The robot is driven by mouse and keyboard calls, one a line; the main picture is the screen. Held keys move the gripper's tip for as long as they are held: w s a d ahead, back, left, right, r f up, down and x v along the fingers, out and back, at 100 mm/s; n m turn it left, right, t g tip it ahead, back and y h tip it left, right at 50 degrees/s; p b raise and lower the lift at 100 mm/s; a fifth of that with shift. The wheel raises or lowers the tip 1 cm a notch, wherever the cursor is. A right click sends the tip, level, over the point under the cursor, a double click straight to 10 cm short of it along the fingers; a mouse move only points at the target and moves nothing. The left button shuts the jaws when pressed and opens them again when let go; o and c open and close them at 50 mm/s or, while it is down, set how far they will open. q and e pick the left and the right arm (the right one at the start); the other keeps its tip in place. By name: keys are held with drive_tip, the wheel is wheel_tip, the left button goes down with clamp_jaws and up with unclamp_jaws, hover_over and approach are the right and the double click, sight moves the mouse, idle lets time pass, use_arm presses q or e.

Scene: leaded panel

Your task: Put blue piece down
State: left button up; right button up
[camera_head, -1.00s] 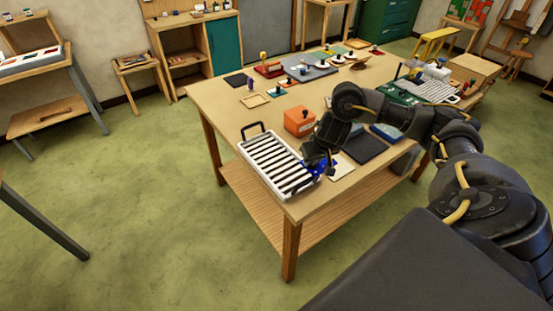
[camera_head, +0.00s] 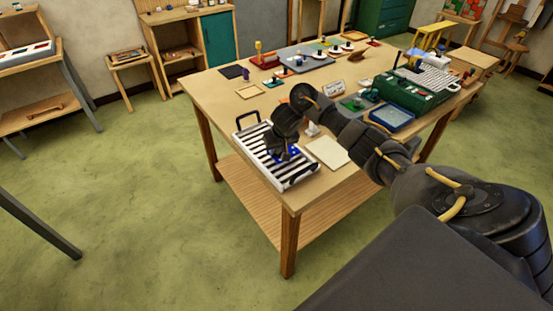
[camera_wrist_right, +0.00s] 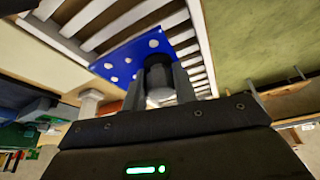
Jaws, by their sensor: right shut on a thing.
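The blue piece (camera_wrist_right: 125,62) is a flat plate with white dots and a dark upright knob (camera_wrist_right: 159,76). My right gripper (camera_wrist_right: 162,84) is shut on it, the fingers either side of the knob. In the head view the gripper (camera_head: 283,146) is over the slatted rack (camera_head: 302,178), with a bit of the blue piece (camera_head: 292,153) showing beneath. White slats lie close under the piece in the wrist view (camera_wrist_right: 105,25). I cannot tell whether it touches them. My left gripper is not in view.
The rack stands at the table's near left corner and has a dark handle (camera_head: 247,119). A cream square (camera_head: 328,152) lies to its right. A green case (camera_head: 412,93) and a blue tray (camera_head: 392,117) are farther right. The table (camera_head: 212,98) is bare behind the rack.

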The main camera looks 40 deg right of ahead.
drive_tip(key=shift+w+f+b, duration=0.1)
drive_tip(key=shift+f+b, duration=0.15)
drive_tip(key=shift+b, duration=0.05)
drive_tip(key=shift+w+f, duration=0.15)
drive_tip(key=shift+f, duration=1.35)
drive_tip(key=shift+a+f, duration=0.1)
drive_tip(key=shift+f, duration=0.05)
drive_tip(key=o, duration=0.9)
